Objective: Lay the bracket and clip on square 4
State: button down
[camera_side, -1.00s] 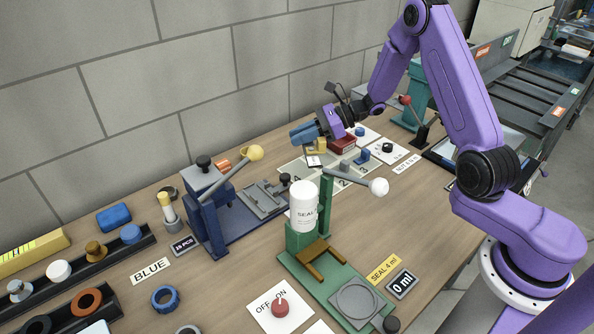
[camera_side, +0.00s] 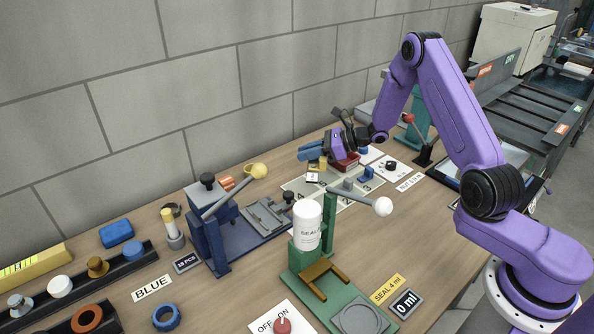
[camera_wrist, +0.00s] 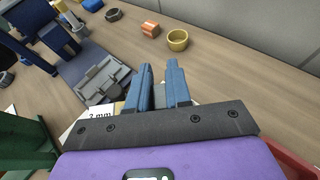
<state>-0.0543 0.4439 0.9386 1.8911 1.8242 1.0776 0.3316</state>
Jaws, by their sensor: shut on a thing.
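My gripper (camera_side: 312,152) has blue fingers and is low over the far left part of the numbered mat (camera_side: 340,203). In the wrist view its fingers (camera_wrist: 158,80) are closed around a small grey piece (camera_wrist: 160,95), mostly hidden; I cannot tell if this is the bracket, the clip or both. A small grey block (camera_side: 347,184) and a blue bracket-shaped piece (camera_side: 367,175) sit on the mat. A yellow block with a label (camera_side: 313,177) is just below the fingers. I cannot clearly read which square is number 4.
A red tray (camera_side: 346,163) is beside my gripper. The blue press (camera_side: 215,225) and the green sealing stand (camera_side: 330,215) with its white bottle (camera_side: 307,225) stand nearer. The wall is close behind.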

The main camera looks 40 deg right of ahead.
send_over(297, 178)
notch_tip(297, 178, down, 6)
jog(key=shift+s+r, duration=0.1)
jog(key=shift+f, duration=1.6)
jog(key=c, duration=1.1)
grip_release()
jog(key=shift+o, duration=0.2)
jog(key=shift+a, duration=0.1)
jog(key=v, duration=1.2)
